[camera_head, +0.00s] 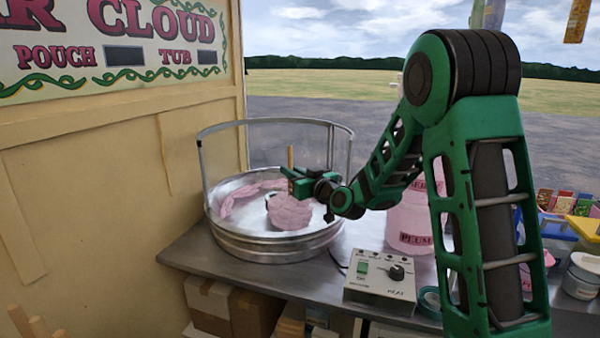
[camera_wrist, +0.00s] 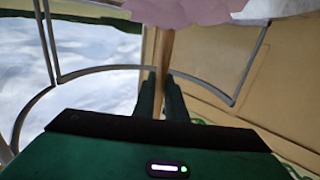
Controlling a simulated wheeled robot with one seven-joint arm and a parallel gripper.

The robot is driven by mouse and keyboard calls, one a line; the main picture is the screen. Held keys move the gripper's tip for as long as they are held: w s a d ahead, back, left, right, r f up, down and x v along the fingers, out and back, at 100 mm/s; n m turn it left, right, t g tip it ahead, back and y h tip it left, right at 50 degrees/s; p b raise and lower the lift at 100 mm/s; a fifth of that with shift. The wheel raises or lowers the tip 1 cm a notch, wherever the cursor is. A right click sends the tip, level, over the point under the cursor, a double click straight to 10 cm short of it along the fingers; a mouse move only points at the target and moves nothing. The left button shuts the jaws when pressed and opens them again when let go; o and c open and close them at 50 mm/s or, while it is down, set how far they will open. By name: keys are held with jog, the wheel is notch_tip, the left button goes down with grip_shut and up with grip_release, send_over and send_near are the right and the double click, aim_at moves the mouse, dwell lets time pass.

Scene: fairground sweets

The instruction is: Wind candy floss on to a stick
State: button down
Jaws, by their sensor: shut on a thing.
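The candy floss machine's round metal bowl (camera_head: 262,246) stands on the counter with a clear guard (camera_head: 222,160) around its back. My gripper (camera_head: 292,183) is over the bowl, shut on a wooden stick (camera_head: 290,157). The stick also shows between the fingers in the wrist view (camera_wrist: 165,55). A pink ball of candy floss (camera_head: 289,211) shows just below my gripper, and in the wrist view pink floss (camera_wrist: 180,10) sits around the stick's far end. More loose pink floss (camera_head: 232,200) lies along the left and back of the bowl.
A control box (camera_head: 380,275) with a green switch and a heat knob stands in front of the bowl. A pink labelled tub (camera_head: 408,232) is behind my arm. A tape roll (camera_head: 430,302) lies at the counter's front. The stall wall (camera_head: 120,190) is close on the left.

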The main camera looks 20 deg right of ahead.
jog(key=shift+w+a, duration=1.9)
jog(key=shift+a, duration=3.4)
notch_tip(320, 180, up, 8)
